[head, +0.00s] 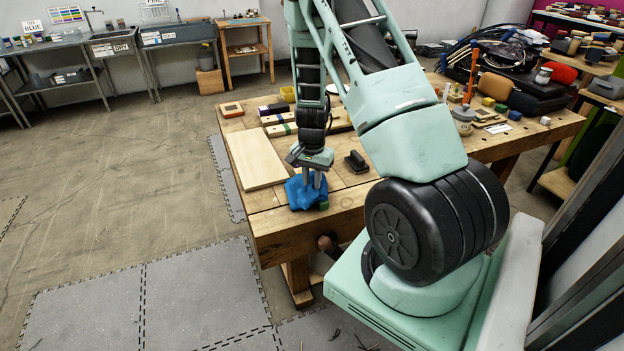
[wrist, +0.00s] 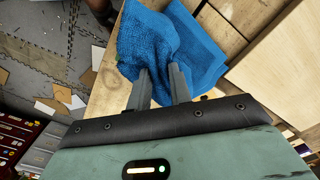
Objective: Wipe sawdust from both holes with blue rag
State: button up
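A blue rag (head: 300,195) lies crumpled on the near left corner of the wooden workbench (head: 270,225). In the wrist view the rag (wrist: 205,62) is bunched at the left and flatter at the right. My gripper (head: 313,181) points down at the rag. In the wrist view its two grey fingers (wrist: 160,72) stand a little apart, with blue cloth between and beyond the tips. I cannot tell whether they pinch it. I cannot make out the two holes or any sawdust; the rag and my arm cover part of the bench top.
A pale board (head: 257,157) lies left of the rag, close to it. A small green block (head: 324,205) sits at the rag's right edge, and a dark block-shaped tool (head: 356,161) stands behind it to the right. Several tools and jars fill the bench's far right.

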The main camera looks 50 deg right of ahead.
jog(key=o, duration=1)
jog(key=shift+f, duration=0.15)
jog(key=shift+f+b, duration=0.45)
jog(key=shift+b, duration=0.05)
grip_shut()
jog(key=shift+r+p, duration=0.55)
jog(key=shift+p, duration=0.8)
